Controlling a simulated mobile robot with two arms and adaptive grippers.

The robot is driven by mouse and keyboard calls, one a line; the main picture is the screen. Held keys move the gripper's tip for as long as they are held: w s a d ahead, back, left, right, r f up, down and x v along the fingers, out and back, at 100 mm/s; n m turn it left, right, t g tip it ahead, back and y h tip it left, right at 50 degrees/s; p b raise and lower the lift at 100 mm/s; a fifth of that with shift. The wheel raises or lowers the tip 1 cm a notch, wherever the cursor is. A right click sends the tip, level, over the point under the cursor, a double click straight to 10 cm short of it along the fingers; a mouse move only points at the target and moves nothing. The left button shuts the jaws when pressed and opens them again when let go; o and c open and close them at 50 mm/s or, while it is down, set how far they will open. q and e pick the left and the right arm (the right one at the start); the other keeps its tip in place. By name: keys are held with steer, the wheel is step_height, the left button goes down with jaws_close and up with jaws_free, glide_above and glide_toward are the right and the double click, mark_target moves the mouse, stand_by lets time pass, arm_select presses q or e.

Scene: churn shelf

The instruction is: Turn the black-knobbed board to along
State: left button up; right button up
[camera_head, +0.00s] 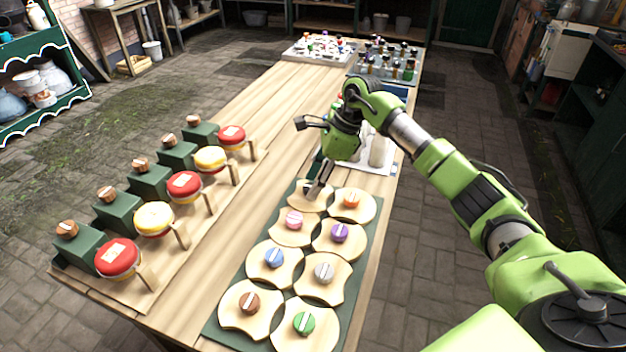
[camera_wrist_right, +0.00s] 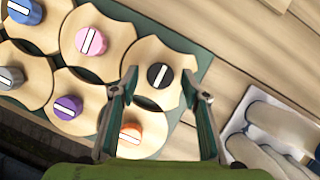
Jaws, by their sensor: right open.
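The black-knobbed board (camera_head: 299,204) is pale wood with scooped sides. It lies at the far left end of the group of boards, partly hidden by my right gripper in the head view. In the right wrist view its black knob (camera_wrist_right: 160,76) shows a white bar, slanted up to the right. My right gripper (camera_head: 318,187) points down at this board. In the right wrist view the open fingers (camera_wrist_right: 159,80) stand on either side of the knob, apart from it. I cannot tell how high the fingertips are. My left gripper is out of view.
Neighbouring boards carry orange (camera_head: 351,199), pink (camera_head: 294,219) and purple (camera_head: 340,232) knobs, with several more nearer, on a dark green mat (camera_head: 226,317). A row of red and yellow discs (camera_head: 184,185) stands left. A white tray (camera_wrist_right: 253,106) with pale objects lies beside the gripper.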

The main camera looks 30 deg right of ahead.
steer(key=shift+w+a+f, duration=0.1)
steer(key=shift+a+f, duration=0.05)
steer(key=shift+f, duration=0.15)
steer(key=c, duration=1.1)
